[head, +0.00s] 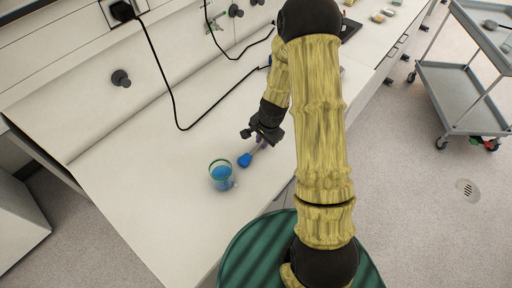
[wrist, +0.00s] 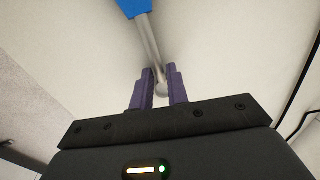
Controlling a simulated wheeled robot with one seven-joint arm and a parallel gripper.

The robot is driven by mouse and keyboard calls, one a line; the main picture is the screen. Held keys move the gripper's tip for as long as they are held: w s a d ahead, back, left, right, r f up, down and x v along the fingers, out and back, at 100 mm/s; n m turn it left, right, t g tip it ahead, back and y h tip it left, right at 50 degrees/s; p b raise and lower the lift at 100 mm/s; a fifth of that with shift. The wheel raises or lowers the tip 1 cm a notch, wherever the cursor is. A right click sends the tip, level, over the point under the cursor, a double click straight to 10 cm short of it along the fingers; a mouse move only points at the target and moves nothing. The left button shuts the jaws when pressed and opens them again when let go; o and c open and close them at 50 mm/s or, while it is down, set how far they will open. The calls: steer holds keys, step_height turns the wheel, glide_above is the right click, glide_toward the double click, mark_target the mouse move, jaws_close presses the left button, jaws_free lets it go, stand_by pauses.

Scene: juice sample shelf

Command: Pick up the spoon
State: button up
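The spoon has a blue end (head: 245,159) and a thin metal shaft. In the head view it lies at an angle by the white counter, right of a clear cup. In the wrist view its blue end (wrist: 132,7) is at the top edge and its silver shaft (wrist: 150,42) runs down between the fingers. My gripper (head: 262,141) is at the spoon's far end. In the wrist view its purple fingers (wrist: 160,72) are close together around the shaft's rounded end, with little gap. I cannot tell whether the spoon is lifted off the counter.
A clear cup with a green rim and blue contents (head: 221,181) stands just left of the spoon. A black cable (head: 174,95) runs along the counter (head: 130,200) behind. A grey cart (head: 455,100) stands at the right. The counter's front left is clear.

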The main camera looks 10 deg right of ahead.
steer(key=shift+f, duration=0.2)
stand_by(0.4)
jaws_close()
step_height(320, 180, up, 10)
stand_by(0.6)
